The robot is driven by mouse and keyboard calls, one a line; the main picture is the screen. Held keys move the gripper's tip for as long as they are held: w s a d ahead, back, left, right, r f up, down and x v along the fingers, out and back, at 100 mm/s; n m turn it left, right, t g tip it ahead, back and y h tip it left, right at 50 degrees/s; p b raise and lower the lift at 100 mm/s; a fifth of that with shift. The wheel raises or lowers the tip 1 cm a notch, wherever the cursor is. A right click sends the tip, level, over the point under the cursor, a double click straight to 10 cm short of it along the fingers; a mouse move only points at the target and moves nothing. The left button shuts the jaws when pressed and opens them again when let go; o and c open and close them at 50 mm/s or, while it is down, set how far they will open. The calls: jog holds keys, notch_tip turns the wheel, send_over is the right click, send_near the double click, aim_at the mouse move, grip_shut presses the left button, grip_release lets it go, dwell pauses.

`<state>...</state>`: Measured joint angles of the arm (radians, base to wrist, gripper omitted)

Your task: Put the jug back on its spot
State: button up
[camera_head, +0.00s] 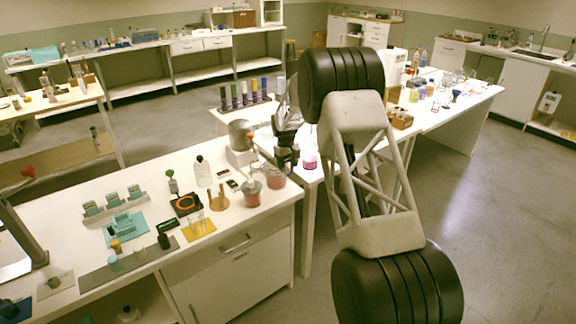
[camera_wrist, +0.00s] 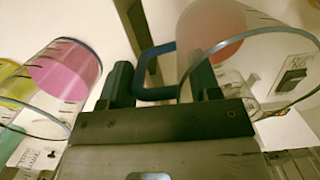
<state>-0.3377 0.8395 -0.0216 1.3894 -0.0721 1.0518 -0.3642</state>
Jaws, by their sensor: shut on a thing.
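My gripper (camera_head: 286,158) is low over the gap between the near bench and the table behind it. In the wrist view my gripper (camera_wrist: 160,88) has its fingers around a blue handle (camera_wrist: 156,72). The handle appears to belong to a clear jug (camera_wrist: 240,52) with reddish liquid and a blue rim, at the right. In the head view the jug (camera_head: 275,177) seems to be the reddish vessel just below my gripper, near the bench's right end. Whether it touches the bench cannot be told. No marked spot for it can be made out.
A yellow mat (camera_head: 199,230) and small bottles crowd the near bench (camera_head: 255,222).

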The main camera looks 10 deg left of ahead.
jog(key=shift+f, duration=0.15)
jog(key=o, duration=1.3)
jog(key=shift+c, duration=0.2)
notch_tip(320, 180, up, 12)
jog(key=w+a, duration=0.1)
jog(key=shift+a, duration=0.1)
dwell(0.4)
